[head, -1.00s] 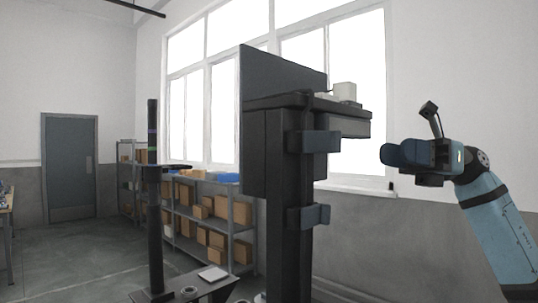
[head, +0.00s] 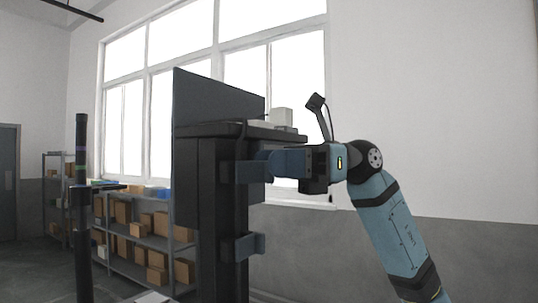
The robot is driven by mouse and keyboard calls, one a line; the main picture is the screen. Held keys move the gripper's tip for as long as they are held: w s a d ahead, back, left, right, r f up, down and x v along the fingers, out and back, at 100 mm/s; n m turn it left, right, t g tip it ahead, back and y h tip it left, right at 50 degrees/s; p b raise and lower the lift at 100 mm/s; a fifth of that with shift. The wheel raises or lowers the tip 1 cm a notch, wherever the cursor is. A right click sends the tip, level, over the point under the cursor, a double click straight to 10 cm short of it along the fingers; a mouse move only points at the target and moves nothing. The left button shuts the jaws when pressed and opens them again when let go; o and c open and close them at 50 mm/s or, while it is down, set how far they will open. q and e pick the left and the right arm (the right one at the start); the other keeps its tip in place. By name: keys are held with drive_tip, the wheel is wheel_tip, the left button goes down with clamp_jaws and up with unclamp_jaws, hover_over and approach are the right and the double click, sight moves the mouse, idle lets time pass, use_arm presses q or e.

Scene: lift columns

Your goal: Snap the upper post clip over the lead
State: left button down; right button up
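The dark lift post (head: 209,225) stands left of centre in the head view. The blue-grey upper post clip (head: 248,172) sticks out from its right side, below the desk top. A similar lower clip (head: 250,246) is farther down. My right gripper (head: 272,164) comes in from the right, its blue fingers level with the upper clip and overlapping its right end in the picture. I cannot tell if they touch. The fingers show side-on, so their opening is hidden. I cannot make out the lead. My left gripper is not in view.
A dark panel (head: 212,97) rises above the desk top (head: 232,130), where pale boxes (head: 281,117) lie. A thin dark pole (head: 82,215) stands at the left. Shelves with cartons (head: 150,230) are behind, under the windows. The space right of the lower clip is clear.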

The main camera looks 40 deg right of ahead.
drive_tip(key=shift+w+a, duration=0.1)
drive_tip(key=shift+a, duration=0.4)
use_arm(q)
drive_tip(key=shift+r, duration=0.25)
use_arm(e)
drive_tip(key=c, duration=0.7)
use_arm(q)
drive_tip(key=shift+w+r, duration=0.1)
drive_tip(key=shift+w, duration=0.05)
use_arm(e)
drive_tip(key=shift+w, duration=0.1)
clamp_jaws()
drive_tip(key=shift+w+f+n+g, duration=0.1)
drive_tip(key=shift+w+n+g, duration=0.2)
drive_tip(key=shift+n+g, duration=0.45)
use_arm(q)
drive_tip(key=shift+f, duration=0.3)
